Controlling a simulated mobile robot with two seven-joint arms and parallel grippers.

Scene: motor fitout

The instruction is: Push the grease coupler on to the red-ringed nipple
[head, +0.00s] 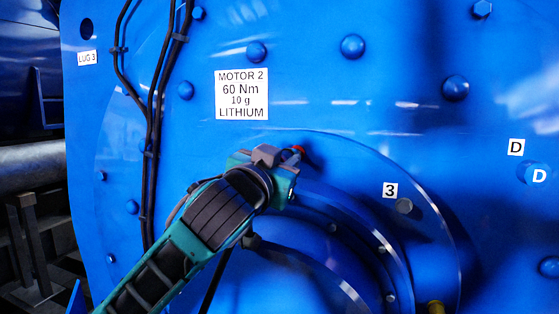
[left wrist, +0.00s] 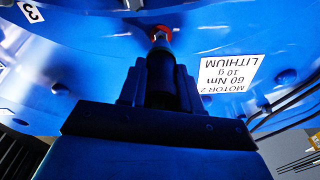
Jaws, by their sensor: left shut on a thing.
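The red-ringed nipple (head: 299,149) sits on the blue motor face, just past the tip of my left gripper (head: 283,166). In the left wrist view the red ring (left wrist: 162,29) shows at the top, straight ahead of the fingers. My left gripper (left wrist: 162,75) is shut on the grease coupler (left wrist: 161,52), a dark body pointing at the nipple. A small silvery piece shows between the coupler's front and the red ring. The two are very close and in line; I cannot tell whether they touch. Most of the coupler is hidden by the fingers. My right gripper is not in view.
A white label reading MOTOR 2, 60 Nm, 10 g, LITHIUM (head: 241,95) is above left of the gripper. Black cables (head: 150,110) run down the left. A round flange (head: 420,215) with label 3 (head: 390,190) lies to the right. Blue bolt heads dot the face.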

